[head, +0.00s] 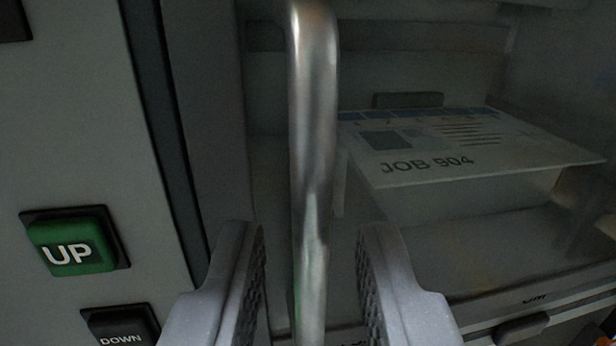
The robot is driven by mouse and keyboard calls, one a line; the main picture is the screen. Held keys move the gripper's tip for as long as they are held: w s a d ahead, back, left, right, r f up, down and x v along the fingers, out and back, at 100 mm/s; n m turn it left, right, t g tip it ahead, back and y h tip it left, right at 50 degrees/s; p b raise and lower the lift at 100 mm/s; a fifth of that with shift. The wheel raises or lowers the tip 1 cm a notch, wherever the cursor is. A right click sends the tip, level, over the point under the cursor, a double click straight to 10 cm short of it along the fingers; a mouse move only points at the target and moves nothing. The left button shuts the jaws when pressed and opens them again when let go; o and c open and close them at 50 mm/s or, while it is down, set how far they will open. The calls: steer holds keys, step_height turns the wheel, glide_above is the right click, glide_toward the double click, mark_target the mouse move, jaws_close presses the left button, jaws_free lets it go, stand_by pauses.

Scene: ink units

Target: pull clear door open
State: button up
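The clear door (450,235) fills the right part of the head view, and a compartment shows through it. Its upright metal bar handle (314,110) runs down the middle of the view, with a bend at the top. My gripper (312,245) is open, with one finger on each side of the handle's lower part. A gap shows between each finger and the bar, so neither visibly touches it. The handle's lower end is out of view.
A grey panel at left carries a green UP button (70,245) and a dark DOWN button (121,328). Behind the door lies a sheet or board marked JOB 904 (440,150). A dark vertical seam (165,120) runs between the panel and the door frame.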

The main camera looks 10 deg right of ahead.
mark_target(309, 251)
steer(key=shift+w+d, duration=0.25)
steer(key=shift+w, duration=0.65)
steer(key=shift+w+d+r+p, duration=0.1)
steer(key=shift+w+p, duration=0.25)
steer(key=shift+w, duration=0.25)
